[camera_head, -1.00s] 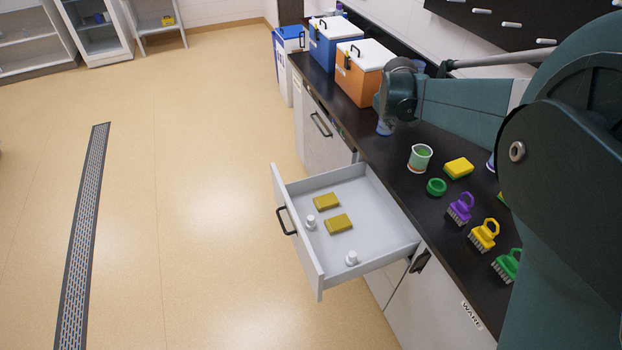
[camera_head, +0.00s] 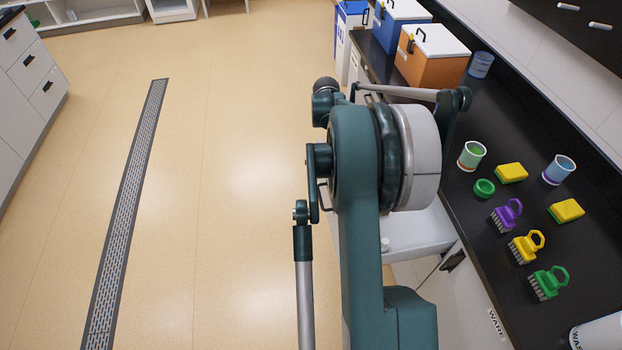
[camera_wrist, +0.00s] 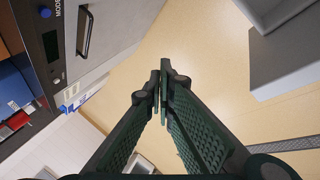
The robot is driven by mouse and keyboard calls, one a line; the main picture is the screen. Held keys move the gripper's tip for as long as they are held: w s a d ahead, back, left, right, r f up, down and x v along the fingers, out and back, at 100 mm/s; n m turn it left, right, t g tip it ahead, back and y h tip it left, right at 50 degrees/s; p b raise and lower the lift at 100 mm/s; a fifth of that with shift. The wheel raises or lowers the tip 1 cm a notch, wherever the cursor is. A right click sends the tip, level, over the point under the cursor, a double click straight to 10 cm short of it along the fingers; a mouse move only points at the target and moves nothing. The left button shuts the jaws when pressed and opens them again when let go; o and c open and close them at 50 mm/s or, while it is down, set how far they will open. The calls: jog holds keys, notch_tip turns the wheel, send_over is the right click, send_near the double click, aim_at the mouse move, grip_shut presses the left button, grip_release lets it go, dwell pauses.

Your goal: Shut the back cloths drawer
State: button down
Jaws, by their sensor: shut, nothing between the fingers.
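The open drawer (camera_head: 425,232) is light grey and sticks out from under the dark counter in the head view. In the head view the gripper is hidden behind my arm. A pale and grey boxy shape (camera_wrist: 285,50) lies at the upper right of the wrist view; I cannot tell if it is the drawer.
The dark counter (camera_head: 480,285) holds brushes, sponges and cups. Orange (camera_head: 432,70) and blue cool boxes stand at its back. A cabinet front with a black handle (camera_wrist: 86,32) is at the wrist view's upper left. The floor (camera_head: 230,220) at the left is clear.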

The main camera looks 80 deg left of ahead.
jog(key=s+d+f+n+t+h+b, duration=0.1)
jog(key=s+d+f+n+b, duration=0.15)
jog(key=s+f, duration=0.4)
jog(key=s+d+f+n+t+h+b, duration=0.1)
jog(key=s+d+f+n+b, duration=0.2)
jog(key=s, duration=0.6)
jog(key=s+d+n+t+h+b, duration=0.3)
jog(key=s+d+n+t+b, duration=0.1)
jog(key=s+d+t, duration=0.3)
jog(key=shift+s+d+r+n+h, duration=0.25)
jog(key=shift+s+d+n, duration=0.3)
jog(key=shift+s+d, duration=1.1)
jog(key=shift+w+d+f+b, duration=0.1)
jog(key=shift+w+d+b, duration=0.25)
jog(key=shift+w, duration=0.2)
jog(key=w+r+b+x, duration=0.1)
jog(key=r+b+x, duration=0.1)
jog(key=x, duration=1.1)
jog(key=shift+b, duration=0.5)
